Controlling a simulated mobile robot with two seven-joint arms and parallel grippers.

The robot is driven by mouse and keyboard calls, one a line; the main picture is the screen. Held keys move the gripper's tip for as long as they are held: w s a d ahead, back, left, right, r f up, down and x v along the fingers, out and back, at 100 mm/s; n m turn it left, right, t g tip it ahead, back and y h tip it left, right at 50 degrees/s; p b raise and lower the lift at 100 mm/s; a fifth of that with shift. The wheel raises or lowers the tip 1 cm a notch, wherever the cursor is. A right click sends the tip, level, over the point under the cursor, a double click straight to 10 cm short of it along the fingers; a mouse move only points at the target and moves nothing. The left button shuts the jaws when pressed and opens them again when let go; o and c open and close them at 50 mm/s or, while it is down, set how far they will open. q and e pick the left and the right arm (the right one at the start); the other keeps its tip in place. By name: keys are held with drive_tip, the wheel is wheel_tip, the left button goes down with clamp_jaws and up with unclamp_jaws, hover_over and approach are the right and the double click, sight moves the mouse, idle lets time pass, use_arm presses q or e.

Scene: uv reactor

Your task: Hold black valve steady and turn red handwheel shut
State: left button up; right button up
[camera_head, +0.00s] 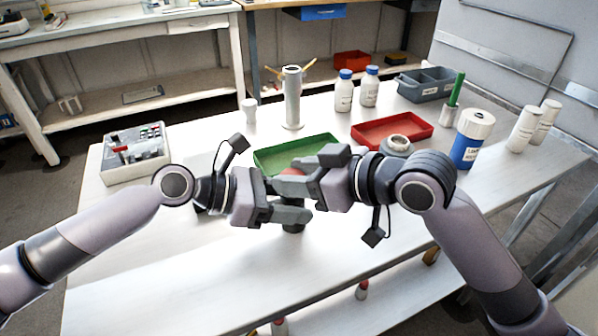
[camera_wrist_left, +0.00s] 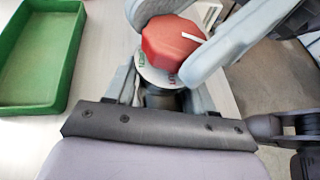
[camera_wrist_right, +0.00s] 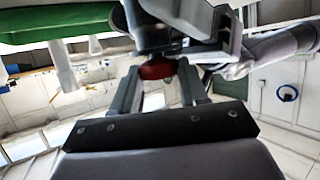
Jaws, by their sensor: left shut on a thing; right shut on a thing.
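The red handwheel (camera_wrist_left: 172,42) has a white mark on its top and sits above a pale disc with lettering. The black valve body (camera_wrist_left: 160,98) is below it, mostly hidden; its lower part (camera_head: 293,230) shows under my left gripper in the head view. My left gripper (camera_head: 292,213) is shut on the black valve, its fingers on either side of the body. My right gripper (camera_head: 288,182) is just above, shut on the red handwheel, which also shows between its fingers in the right wrist view (camera_wrist_right: 157,71). The two grippers are very close together.
A green tray (camera_head: 268,160) lies just behind the grippers, and a red tray (camera_head: 410,125) behind right. A blue and white canister (camera_head: 467,150) and white bottles stand right. The table's front is clear.

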drive_tip(key=m+t+h, duration=0.2)
drive_tip(key=m, duration=0.1)
drive_tip(key=m+t+h, duration=0.1)
drive_tip(key=m+h, duration=0.1)
drive_tip(key=shift+s+a+f+t, duration=0.1)
drive_tip(key=shift+s+a+t, duration=0.2)
drive_tip(key=shift+t, duration=0.1)
drive_tip(key=shift+w+m+t+h, duration=0.1)
drive_tip(key=shift+m+t+h, duration=0.5)
drive_tip(key=shift+m+h, duration=1.05)
drive_tip(key=shift+h, duration=0.35)
drive_tip(key=shift+f, duration=0.1)
drive_tip(key=o, duration=1.1)
drive_tip(key=shift+c, duration=0.2)
drive_tip(key=shift+r, duration=0.2)
